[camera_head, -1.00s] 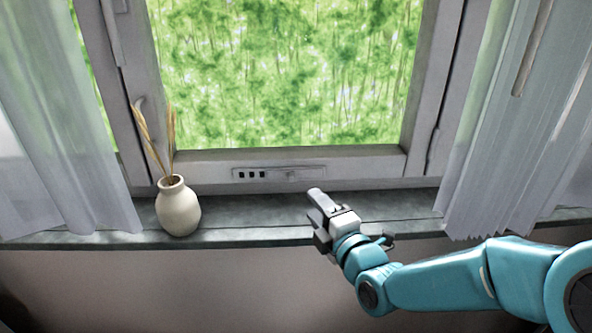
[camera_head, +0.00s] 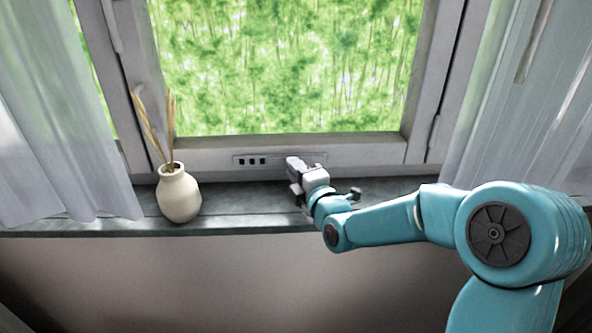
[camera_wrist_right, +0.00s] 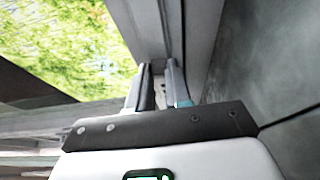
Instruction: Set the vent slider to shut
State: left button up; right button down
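My right gripper (camera_head: 291,165) is in front of the right half of this plate and hides the slider's knob. In the right wrist view my right gripper (camera_wrist_right: 159,72) has its two grey fingers close together with a narrow gap between them. My left gripper is not in view.
A cream vase (camera_head: 178,197) with dry stalks stands on the grey windowsill (camera_head: 235,223), left of the plate. White curtains hang at the left (camera_head: 60,120) and right (camera_head: 505,110). The sill between vase and gripper is clear.

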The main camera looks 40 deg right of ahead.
jog(key=w+a, duration=0.1)
jog(key=a, duration=0.1)
jog(key=w+a, duration=0.3)
jog(key=a, duration=0.2)
jog(key=shift+w+a+b, duration=0.1)
jog(key=shift+w+b, duration=0.1)
jog(key=shift+b, duration=0.2)
jog(key=c, duration=1)
grip_release()
jog(key=shift+w+a, duration=0.1)
jog(key=shift+c, duration=0.2)
jog(key=s+a+b, duration=0.2)
jog(key=s+b, duration=0.2)
jog(key=s, duration=1.2)
jog(key=shift+a, duration=0.25)
jog(key=shift+s, duration=0.15)
